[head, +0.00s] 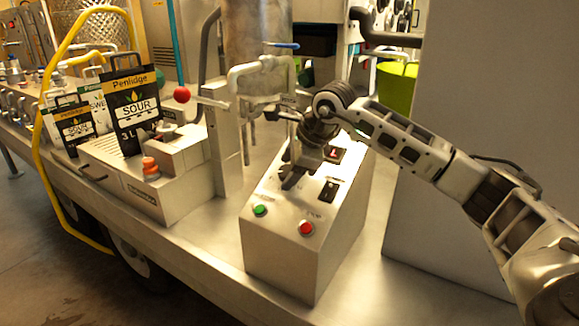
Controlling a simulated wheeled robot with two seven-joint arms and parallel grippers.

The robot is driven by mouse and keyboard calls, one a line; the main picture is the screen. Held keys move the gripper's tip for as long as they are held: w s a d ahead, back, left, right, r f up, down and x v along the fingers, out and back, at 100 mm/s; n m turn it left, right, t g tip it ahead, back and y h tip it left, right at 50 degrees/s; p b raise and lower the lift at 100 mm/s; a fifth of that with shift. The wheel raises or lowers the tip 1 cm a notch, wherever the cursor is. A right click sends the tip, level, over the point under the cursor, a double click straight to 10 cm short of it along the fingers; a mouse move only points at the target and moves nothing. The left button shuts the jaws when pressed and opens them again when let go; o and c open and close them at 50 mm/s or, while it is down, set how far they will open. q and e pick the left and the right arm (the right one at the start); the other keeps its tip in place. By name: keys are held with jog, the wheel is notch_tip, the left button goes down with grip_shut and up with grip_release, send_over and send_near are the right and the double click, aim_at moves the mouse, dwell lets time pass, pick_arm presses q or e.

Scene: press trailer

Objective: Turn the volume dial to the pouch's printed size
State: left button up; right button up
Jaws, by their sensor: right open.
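The large black pouch (137,106) stands upright at the left, labelled "Penlidge SOUR", with "3 L" printed near its bottom. The sloped metal control box (283,257) stands in the middle of the trailer deck. My right gripper (293,177) is over the upper part of its panel, pointing down, with its jaws open. The volume dial cannot be made out clearly; the gripper and its dark fingers cover that part of the panel. Whether the fingers touch the dial cannot be told. My left gripper is not in view.
The panel also carries a green button (260,210), a red button (306,228) and a black switch (328,190). A steel tank (258,45) with pipes stands behind. Smaller pouches (75,128) are at the left. A grey panel (470,100) stands at the right.

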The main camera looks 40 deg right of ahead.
jog(key=c, duration=1)
